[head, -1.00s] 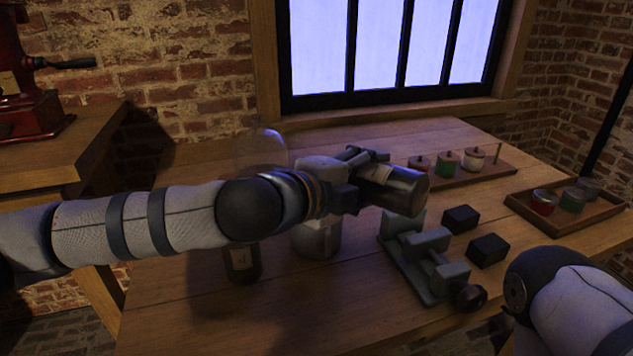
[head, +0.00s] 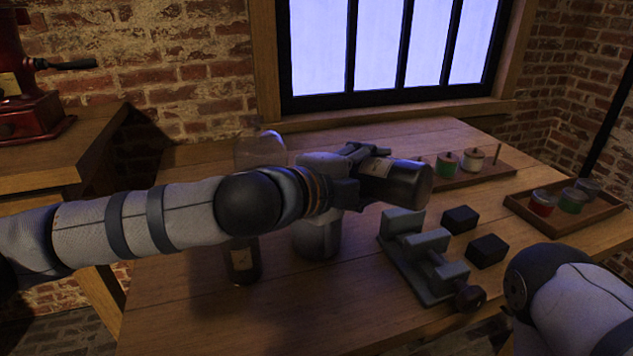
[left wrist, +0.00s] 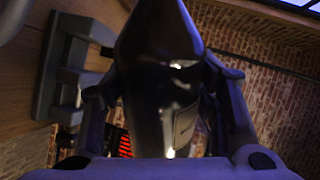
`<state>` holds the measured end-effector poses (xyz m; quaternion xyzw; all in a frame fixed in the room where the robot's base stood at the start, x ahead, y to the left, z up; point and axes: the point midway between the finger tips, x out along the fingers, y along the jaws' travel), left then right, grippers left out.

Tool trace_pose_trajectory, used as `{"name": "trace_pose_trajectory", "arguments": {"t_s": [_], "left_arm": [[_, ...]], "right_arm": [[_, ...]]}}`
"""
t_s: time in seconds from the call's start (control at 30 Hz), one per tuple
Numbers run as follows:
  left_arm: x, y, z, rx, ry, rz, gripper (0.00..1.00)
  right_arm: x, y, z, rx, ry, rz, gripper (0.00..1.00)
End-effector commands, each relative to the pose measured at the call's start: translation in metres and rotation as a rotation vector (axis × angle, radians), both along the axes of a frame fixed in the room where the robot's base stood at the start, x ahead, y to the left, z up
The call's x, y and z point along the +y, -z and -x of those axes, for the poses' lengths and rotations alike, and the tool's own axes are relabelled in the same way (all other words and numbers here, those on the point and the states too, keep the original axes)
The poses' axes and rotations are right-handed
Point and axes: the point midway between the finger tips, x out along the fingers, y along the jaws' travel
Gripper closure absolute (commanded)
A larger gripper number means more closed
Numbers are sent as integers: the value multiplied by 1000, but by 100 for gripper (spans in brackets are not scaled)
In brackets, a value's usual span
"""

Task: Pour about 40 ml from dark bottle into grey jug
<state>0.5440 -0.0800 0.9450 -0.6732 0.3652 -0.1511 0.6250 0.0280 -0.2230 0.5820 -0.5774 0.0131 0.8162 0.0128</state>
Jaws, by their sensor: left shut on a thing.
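The dark bottle (head: 407,183) is held in my left gripper (head: 362,176), which is shut on it. It lies nearly level above the table, its broad end to the right and a pale label near the fingers. Its mouth is hidden in the head view. In the left wrist view the glossy bottle (left wrist: 160,65) fills the middle between the fingers. The grey jug (head: 318,240) stands upright on the table below my left gripper; its top is hidden by the gripper and wrist. My right gripper is out of view; only part of that arm shows at lower right.
Another dark labelled bottle (head: 242,264) stands left of the jug, partly behind my arm. A clear glass vessel (head: 260,149) is behind my arm. A grey vise-like fixture (head: 425,260), black blocks (head: 487,249) and a tray of jars (head: 518,205) are on the right.

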Motion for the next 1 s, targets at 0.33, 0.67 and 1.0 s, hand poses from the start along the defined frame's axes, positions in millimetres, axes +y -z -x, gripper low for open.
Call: {"name": "trace_pose_trajectory", "arguments": {"t_s": [0.33, 0.67, 1.0], "left_arm": [[-5, 17, 5, -251, -3, -253, 89], [-1, 15, 2, -294, -2, -299, 89], [-2, 15, 2, -293, -3, -298, 89]], "right_arm": [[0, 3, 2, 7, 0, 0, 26], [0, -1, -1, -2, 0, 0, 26], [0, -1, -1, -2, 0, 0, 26]]}}
